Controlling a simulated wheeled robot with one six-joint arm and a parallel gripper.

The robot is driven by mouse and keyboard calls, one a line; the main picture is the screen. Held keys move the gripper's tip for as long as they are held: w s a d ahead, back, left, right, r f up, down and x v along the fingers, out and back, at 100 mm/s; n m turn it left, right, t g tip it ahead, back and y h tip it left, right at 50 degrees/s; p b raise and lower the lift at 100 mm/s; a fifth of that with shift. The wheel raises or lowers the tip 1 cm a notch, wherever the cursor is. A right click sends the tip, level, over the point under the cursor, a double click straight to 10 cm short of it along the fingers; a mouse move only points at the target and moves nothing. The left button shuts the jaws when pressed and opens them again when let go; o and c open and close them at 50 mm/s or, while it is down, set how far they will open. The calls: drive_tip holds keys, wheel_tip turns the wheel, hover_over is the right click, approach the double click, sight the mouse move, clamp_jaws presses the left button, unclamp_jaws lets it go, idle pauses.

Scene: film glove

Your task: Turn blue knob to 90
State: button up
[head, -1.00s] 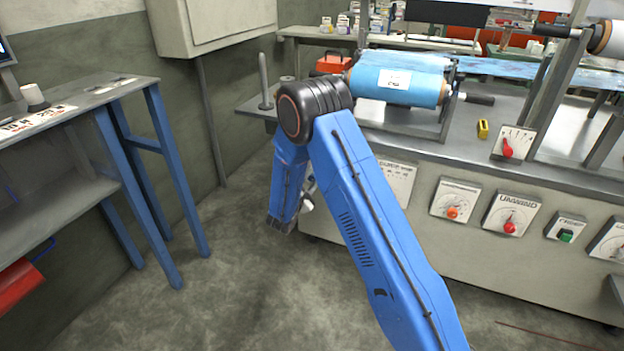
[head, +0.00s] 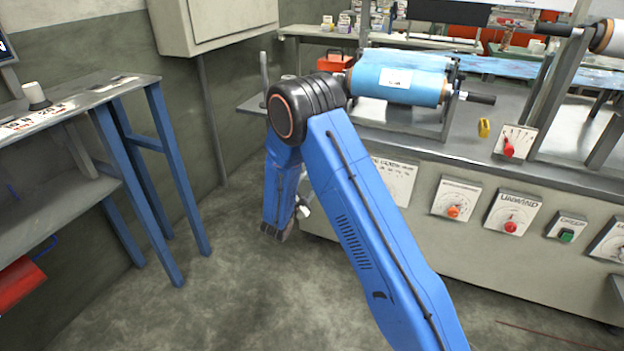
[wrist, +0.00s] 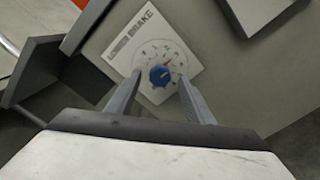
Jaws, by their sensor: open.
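The blue knob (wrist: 159,75) shows in the wrist view, on a white dial plate (wrist: 140,36) lettered "UNWIND BRAKE" or similar; the first word is hard to read. Numbers and tick marks ring the knob, and a small red mark shows at its upper right. My gripper (wrist: 160,88) is open, with one finger on each side of the knob and a gap to it. I cannot tell how far the fingertips are from the panel. In the head view the blue knob is hidden behind my arm, and my gripper shows only in small part below the elbow.
In the head view, the grey machine front carries an orange knob (head: 453,212), a red knob (head: 510,226) and a green button (head: 566,235). A blue film roll (head: 398,84) lies on top. A blue-legged table (head: 165,185) stands at the left, with open floor between.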

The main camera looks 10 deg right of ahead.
drive_tip(key=v, duration=1.3)
drive_tip(key=shift+s, duration=0.2)
drive_tip(key=shift+a, duration=0.15)
